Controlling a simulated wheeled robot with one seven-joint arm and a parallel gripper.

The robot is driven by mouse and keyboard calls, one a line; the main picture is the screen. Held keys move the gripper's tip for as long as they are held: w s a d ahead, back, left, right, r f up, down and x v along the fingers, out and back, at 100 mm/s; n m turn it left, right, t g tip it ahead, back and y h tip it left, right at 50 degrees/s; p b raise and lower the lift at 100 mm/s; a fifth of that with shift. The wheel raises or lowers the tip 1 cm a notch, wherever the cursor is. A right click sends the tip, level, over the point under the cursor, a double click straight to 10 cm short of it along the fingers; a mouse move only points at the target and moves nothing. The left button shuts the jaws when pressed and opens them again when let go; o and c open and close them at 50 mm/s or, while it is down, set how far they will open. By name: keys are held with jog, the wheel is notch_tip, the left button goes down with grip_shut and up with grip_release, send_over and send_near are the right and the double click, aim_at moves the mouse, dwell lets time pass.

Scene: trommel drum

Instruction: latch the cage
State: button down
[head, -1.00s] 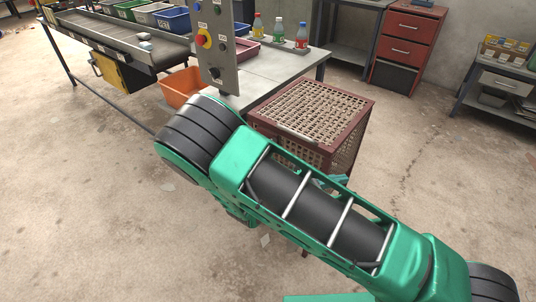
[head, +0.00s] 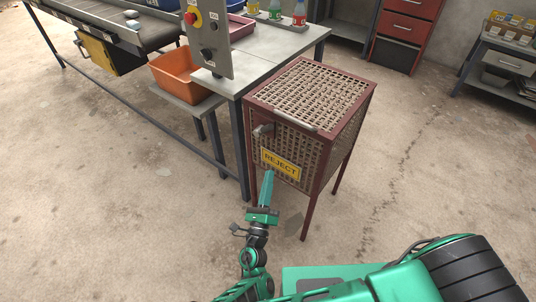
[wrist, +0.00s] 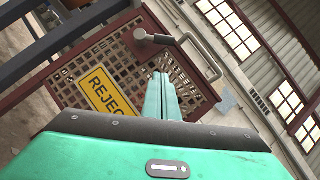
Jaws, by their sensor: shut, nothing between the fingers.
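The cage (head: 335,93) is a dark red frame with tan mesh walls and a mesh top, standing on legs. Its front bears a yellow REJECT sign (head: 280,164), which also shows tilted in the wrist view (wrist: 108,92). A dark latch piece (head: 263,129) sits at the front's upper left; the wrist view shows it too (wrist: 143,38). A pale bar handle (head: 295,120) runs along the top front edge. Whether the latch is engaged I cannot tell. My gripper (head: 268,174) is shut and empty, just in front of the sign's left end and below the latch. Contact is unclear.
A grey table (head: 275,45) with a control panel (head: 208,35) adjoins the cage on the left. An orange bin (head: 185,78) stands beside it. A red drawer cabinet (head: 402,32) is behind. Open concrete floor lies to the right and in front.

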send_near(266, 128)
jog(key=w+d+f, duration=0.3)
jog(key=w+d, duration=0.1)
jog(key=w+r, duration=0.1)
jog(key=w+a+r, duration=0.1)
jog(key=shift+a+r, duration=0.3)
